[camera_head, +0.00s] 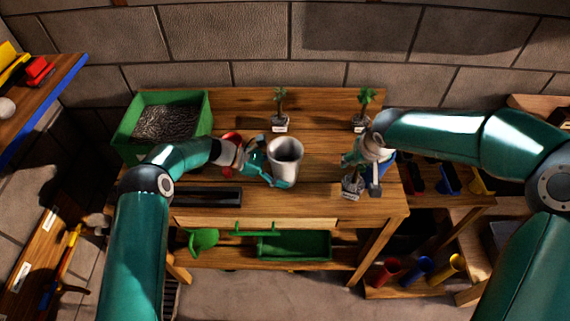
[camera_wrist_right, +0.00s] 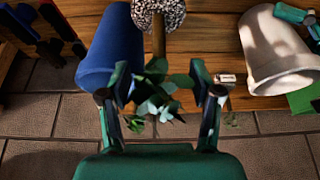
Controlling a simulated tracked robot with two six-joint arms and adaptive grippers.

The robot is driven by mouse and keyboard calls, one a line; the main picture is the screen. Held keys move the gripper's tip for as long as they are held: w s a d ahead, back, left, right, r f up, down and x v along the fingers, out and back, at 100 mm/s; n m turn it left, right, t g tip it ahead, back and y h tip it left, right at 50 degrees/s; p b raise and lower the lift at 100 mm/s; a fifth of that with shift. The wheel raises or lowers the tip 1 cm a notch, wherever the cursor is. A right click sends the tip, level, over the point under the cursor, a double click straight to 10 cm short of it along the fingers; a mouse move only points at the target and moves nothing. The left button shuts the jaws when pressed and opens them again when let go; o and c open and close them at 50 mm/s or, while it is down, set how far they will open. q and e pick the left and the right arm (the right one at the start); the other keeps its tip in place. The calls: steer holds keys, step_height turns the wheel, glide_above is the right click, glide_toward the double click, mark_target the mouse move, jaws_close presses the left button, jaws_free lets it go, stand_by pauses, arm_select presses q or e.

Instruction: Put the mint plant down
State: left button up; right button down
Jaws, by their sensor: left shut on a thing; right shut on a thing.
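A leafy green plant (camera_wrist_right: 155,97) is between the fingers of my right gripper (camera_wrist_right: 160,88) in the right wrist view; I take it as the mint plant. Its stem runs to a speckled root ball (camera_wrist_right: 158,12), which has no pot around it. In the head view my right gripper (camera_head: 361,168) is over the right part of the bench, and its hand partly hides the plant. Whether the root ball touches the bench is unclear.
A blue pot (camera_wrist_right: 110,48) stands beside the right gripper. Two small potless-looking plants (camera_head: 280,100) (camera_head: 364,100) with labels stand at the bench's back. A green soil bin (camera_head: 205,120) is at back left, a black tray (camera_head: 208,197) at front left. The bench centre front (camera_head: 310,203) is clear.

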steer(key=w+a+r+n+y, duration=0.1)
steer(key=w+a+r+n, duration=0.2)
steer(key=w+a+r, duration=0.75)
steer(key=s+a+r+n+g+y, duration=0.1)
steer(key=s+a+r+n, duration=0.1)
steer(key=a+n, duration=0.15)
steer(key=s+a+r+n+y, duration=0.1)
steer(key=s+a+r+n, duration=0.1)
steer(key=a, duration=0.3)
step_height(320, 180, down, 10)
steer(key=shift+s+r, duration=0.2)
steer(key=shift+a, duration=0.1)
steer(key=shift+c, duration=1.1)
jaws_free()
steer(key=shift+f+g, duration=0.1)
steer(key=shift+g, duration=0.2)
